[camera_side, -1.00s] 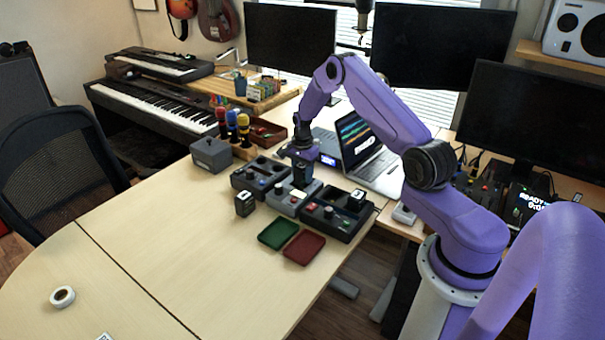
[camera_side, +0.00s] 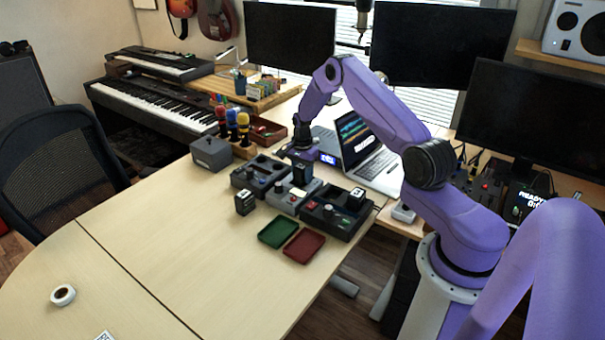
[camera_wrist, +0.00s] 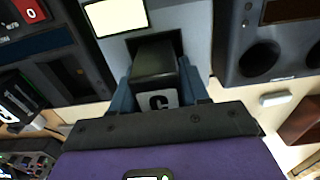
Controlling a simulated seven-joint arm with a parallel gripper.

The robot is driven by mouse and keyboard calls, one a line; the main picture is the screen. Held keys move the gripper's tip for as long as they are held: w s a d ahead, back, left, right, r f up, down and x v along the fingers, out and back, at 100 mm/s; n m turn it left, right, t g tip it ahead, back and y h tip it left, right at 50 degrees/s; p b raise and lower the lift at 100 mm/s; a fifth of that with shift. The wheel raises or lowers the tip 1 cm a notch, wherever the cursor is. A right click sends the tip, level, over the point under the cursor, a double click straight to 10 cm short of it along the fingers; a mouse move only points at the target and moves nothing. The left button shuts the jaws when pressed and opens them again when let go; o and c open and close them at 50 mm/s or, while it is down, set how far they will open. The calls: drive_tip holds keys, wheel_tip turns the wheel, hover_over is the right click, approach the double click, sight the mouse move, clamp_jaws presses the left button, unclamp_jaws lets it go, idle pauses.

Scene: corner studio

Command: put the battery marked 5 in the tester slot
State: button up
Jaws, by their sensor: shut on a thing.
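My gripper (camera_side: 301,153) is over the grey tester (camera_side: 284,201), shut on a dark battery (camera_side: 303,173). In the wrist view the battery (camera_wrist: 153,63) sits between the two fingers of my gripper (camera_wrist: 158,82). Its white label shows one dark character, partly cut off, which I cannot read for sure. The battery's far end is at the dark slot of the tester (camera_wrist: 193,22); I cannot tell how deep it reaches. Another battery (camera_side: 244,203) stands on the table left of the tester, and one (camera_side: 356,197) stands in the right dark holder (camera_side: 333,226).
A dark holder with round wells (camera_side: 250,183) adjoins the tester on the left. A green tray (camera_side: 278,233) and a red tray (camera_side: 304,246) lie in front. A grey box (camera_side: 211,153) and the laptop (camera_side: 370,163) stand behind.

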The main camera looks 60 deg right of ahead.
drive_tip(key=shift+s+f, duration=0.1)
drive_tip(key=shift+f, duration=0.35)
drive_tip(key=o, duration=1)
drive_tip(key=shift+a, duration=0.1)
drive_tip(key=shift+r, duration=0.1)
drive_tip(key=shift+r, duration=5.45)
